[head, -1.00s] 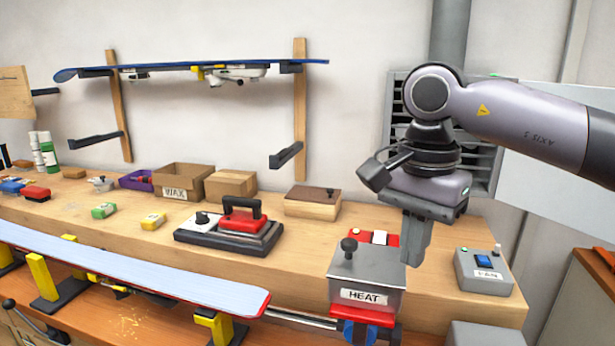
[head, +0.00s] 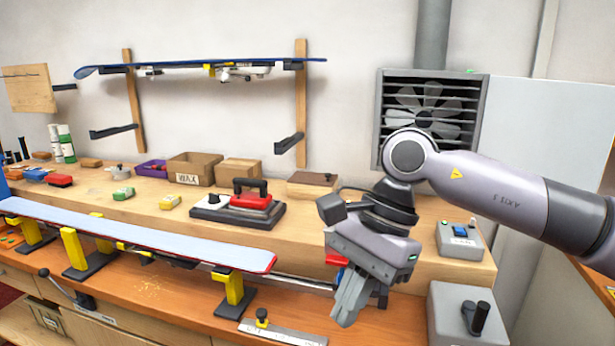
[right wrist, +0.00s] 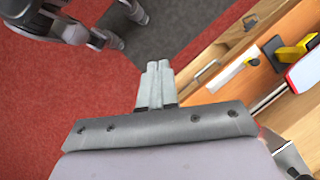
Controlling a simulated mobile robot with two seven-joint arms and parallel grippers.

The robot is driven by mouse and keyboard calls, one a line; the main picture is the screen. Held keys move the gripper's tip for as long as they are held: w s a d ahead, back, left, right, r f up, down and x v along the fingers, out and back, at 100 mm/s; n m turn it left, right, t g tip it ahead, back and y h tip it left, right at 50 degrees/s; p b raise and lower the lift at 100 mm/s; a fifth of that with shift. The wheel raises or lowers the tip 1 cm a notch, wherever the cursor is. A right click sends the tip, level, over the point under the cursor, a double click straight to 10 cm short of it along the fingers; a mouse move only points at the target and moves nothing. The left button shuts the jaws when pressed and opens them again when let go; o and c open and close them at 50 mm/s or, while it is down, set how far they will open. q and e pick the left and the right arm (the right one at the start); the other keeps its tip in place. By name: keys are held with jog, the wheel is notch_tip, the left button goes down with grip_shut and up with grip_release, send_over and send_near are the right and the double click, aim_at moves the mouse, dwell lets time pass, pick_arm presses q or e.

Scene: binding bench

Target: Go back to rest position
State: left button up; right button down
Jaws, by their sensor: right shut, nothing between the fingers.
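My right gripper (head: 348,304) is shut and empty in the head view, hanging over the front right of the bench. In the right wrist view its two fingers (right wrist: 157,75) are together, pointing over the red floor (right wrist: 60,95) just off the bench's front edge. The heat box is hidden behind my right gripper and wrist, with only a bit of red showing. My left gripper is not in the head view; in the right wrist view a grey arm part of mine shows at the top left.
A snowboard (head: 140,232) lies on yellow clamps at the bench front. A red iron (head: 250,195) stands on its base behind it. The fan switch box (head: 459,238) and a grey box with a black handle (head: 468,315) are at the right. A metal scraper (head: 283,334) lies at the front edge.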

jog(key=s+a+m+g+y, duration=0.4)
jog(key=s+a+m+y, duration=0.4)
jog(key=a+y, duration=0.45)
jog(key=w+d+f+m+t+y, duration=0.1)
jog(key=w+d+m+t+y, duration=0.2)
jog(key=m+t, duration=0.65)
jog(key=w+d+f+m+t+y, duration=0.15)
jog(key=w+m+t+y, duration=0.35)
jog(key=m, duration=0.7)
jog(key=w+d+f+m+t+h, duration=0.1)
jog(key=d+f+m+t+h, duration=1)
jog(key=m, duration=0.6)
jog(key=s+d+f+m+g+h, duration=0.2)
jog(key=s+d+f+m+h, duration=0.1)
jog(key=f, duration=0.4)
jog(key=s+d+f+m+g+h, duration=0.3)
jog(key=s+d+f+m+h, duration=0.1)
jog(key=s+d+f+m, duration=0.1)
jog(key=s+d+f+m+g+h, duration=0.3)
jog(key=s+f, duration=0.4)
jog(key=f, duration=0.4)
jog(key=shift+d+m+h, duration=0.55)
jog(key=shift+m+h, duration=0.2)
jog(key=shift+m, duration=0.5)
jog(key=shift+s+f, duration=0.1)
